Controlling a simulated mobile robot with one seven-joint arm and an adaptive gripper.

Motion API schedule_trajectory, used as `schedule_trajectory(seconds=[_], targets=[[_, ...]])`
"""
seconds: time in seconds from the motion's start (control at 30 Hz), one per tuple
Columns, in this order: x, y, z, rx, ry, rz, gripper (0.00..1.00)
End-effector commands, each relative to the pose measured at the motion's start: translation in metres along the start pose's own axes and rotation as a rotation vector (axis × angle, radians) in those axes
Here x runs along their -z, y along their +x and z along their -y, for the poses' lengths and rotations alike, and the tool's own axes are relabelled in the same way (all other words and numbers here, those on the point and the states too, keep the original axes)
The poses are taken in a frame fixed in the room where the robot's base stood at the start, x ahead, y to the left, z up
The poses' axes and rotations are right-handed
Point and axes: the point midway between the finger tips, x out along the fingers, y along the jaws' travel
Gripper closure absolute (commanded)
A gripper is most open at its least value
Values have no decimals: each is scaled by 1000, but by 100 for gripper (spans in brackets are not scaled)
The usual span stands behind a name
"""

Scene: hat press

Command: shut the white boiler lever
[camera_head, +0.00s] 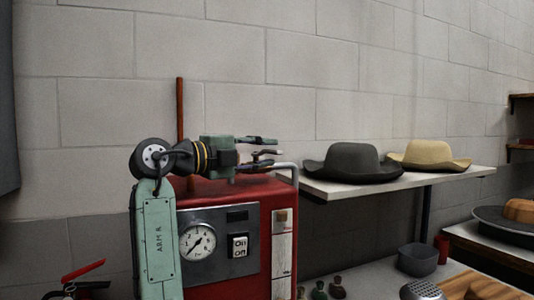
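The boiler is a red cabinet (230,194) at lower centre, with a grey front panel holding a round gauge and an on/off switch. A bent silver pipe (287,166) is just below the fingertips.
A white shelf (430,180) on the right carries a dark hat (352,162) and a tan hat (430,154). A red extinguisher (82,272) is at lower left.

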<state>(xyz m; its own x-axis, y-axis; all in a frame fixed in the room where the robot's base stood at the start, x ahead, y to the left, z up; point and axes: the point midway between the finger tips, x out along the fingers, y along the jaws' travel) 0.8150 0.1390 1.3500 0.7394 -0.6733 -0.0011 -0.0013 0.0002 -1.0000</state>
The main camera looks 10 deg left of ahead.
Motion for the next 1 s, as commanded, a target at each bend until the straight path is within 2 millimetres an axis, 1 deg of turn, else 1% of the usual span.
schedule_trajectory(seconds=[0.03, 0.3, 0.4, 0.5, 0.67, 0.9, 0.97, 1.0], targets=[[-1, -11, 0, 3, 0, 4, 72], [-1, -68, 0, 2, 0, 4, 72], [0, -85, 0, 2, 1, 2, 72], [0, -97, 0, 0, 1, 2, 72], [0, -106, 0, 1, 1, 0, 72], [0, -107, 0, 0, 1, 0, 72], [1, -105, 1, 4, -2, -1, 76], [3, -102, 3, 14, -12, -6, 78]])
